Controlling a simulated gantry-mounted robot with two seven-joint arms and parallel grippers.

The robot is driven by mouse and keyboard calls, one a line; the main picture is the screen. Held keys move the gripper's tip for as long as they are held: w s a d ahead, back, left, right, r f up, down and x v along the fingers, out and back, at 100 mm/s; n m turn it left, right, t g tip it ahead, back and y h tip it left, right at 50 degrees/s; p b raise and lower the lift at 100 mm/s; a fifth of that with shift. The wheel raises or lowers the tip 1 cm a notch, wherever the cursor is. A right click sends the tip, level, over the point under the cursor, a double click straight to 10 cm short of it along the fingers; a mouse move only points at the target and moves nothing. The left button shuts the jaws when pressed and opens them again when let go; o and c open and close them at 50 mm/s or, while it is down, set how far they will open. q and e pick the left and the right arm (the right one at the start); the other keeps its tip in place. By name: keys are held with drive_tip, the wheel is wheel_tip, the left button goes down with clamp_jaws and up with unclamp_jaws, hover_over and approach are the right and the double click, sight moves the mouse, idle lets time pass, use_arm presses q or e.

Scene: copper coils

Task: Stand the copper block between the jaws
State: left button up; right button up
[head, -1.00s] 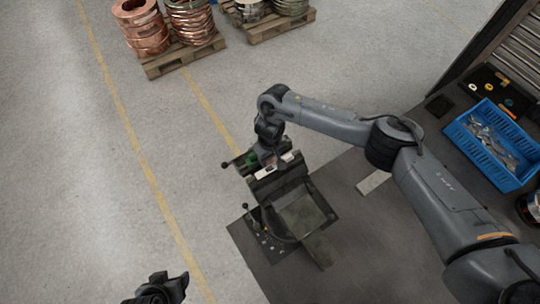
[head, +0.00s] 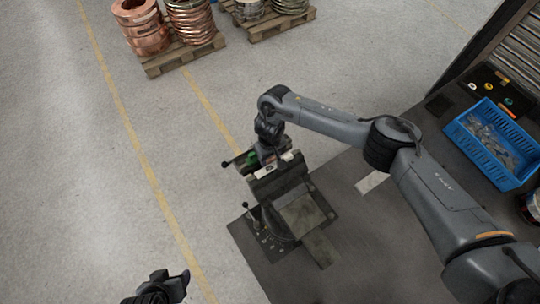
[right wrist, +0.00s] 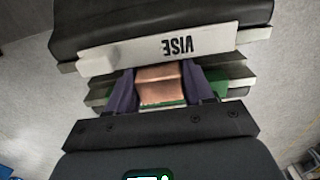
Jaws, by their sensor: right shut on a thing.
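The copper block (right wrist: 160,84) shows in the right wrist view between the two dark fingers of my right gripper (right wrist: 160,90), which is shut on it. The block is at the grey vise jaws (right wrist: 229,67), just beside the white plate marked VISE (right wrist: 160,48). How deep it sits and whether it touches the jaws cannot be told. In the head view my right gripper (head: 267,156) is at the far end of the vise (head: 300,212), and the block is hidden there. My left gripper (head: 172,287) is low at the left, away from the vise; its fingers are unclear.
A blue bin (head: 493,143) of metal parts is on the dark bench (head: 375,230) at the right. The vise's handle (head: 252,214) sticks up at its left. Pallets with copper coils (head: 140,28) stand on the floor at the back. Floor at the left is clear.

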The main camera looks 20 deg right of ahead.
idle(0.6)
drive_tip(key=shift+f+p, duration=0.1)
drive_tip(key=shift+p, duration=0.2)
drive_tip(key=o, duration=0.9)
drive_tip(key=shift+o, duration=0.7)
drive_tip(key=shift+r+p, duration=0.85)
drive_tip(key=shift+r, duration=0.45)
drive_tip(key=shift+w+r, duration=0.1)
drive_tip(key=shift+r, duration=2.55)
